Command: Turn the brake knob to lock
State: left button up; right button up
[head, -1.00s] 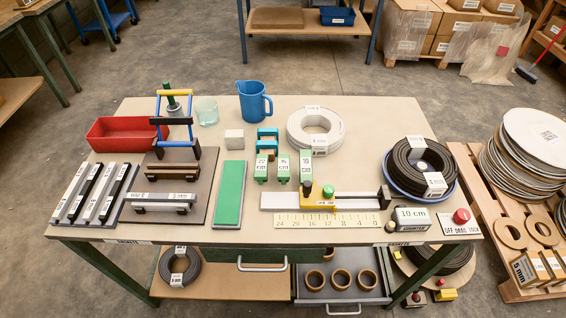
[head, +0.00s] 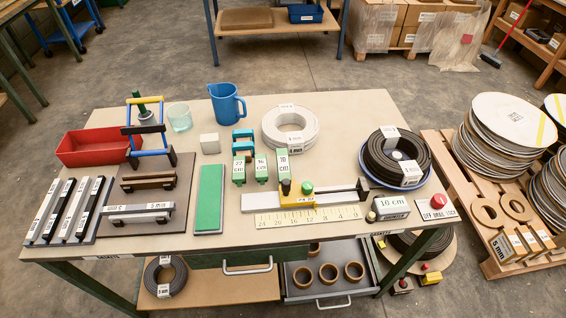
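The brake knob looks to be the red round knob (head: 438,201) at the right front corner of the table. It sits on a white label plate (head: 437,212) with printed words that seem to read OFF, DRAG, LOCK. Which word the knob points at is too small to tell. Neither of my grippers shows in the head view.
The table (head: 330,110) also holds a ruler slide with a yellow block (head: 300,195), a coil in a blue dish (head: 396,157), a white coil (head: 290,130) and a red bin (head: 95,148). A pallet with discs (head: 495,140) stands to the right. The table's front edge lies just below the knob.

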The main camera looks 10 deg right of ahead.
aim_at(439, 200)
jog(key=z, duration=1.45)
